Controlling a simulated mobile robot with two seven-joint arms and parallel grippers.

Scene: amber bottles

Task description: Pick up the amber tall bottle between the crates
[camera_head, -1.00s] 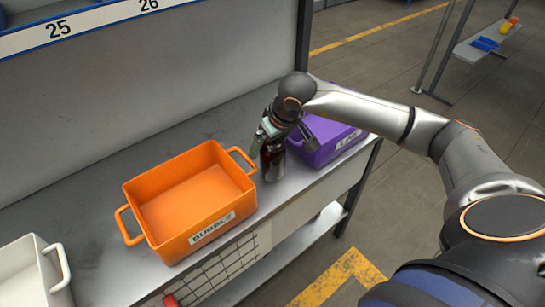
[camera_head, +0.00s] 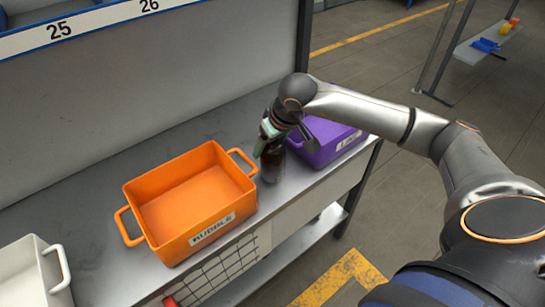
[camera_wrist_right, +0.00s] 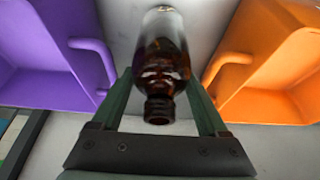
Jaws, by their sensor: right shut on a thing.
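The amber tall bottle (camera_head: 272,162) stands upright on the grey shelf between the orange crate (camera_head: 188,243) and the purple crate (camera_head: 338,146). My right gripper (camera_head: 268,142) has come down over it from above and is shut on it; the gripper hides the bottle's upper part. In the right wrist view the bottle (camera_wrist_right: 162,72) shows with its dark neck toward the camera, between the two green fingers of the right gripper (camera_wrist_right: 161,100). The purple crate is at left there and the orange crate at right. My left gripper is not in view.
A white crate (camera_head: 28,282) stands at the shelf's left end. The grey shelf (camera_head: 100,185) has bare room behind the orange crate, up to the back panel. The crate handles are close on both sides of the bottle. Small coloured things lie on a far shelf (camera_head: 470,52).

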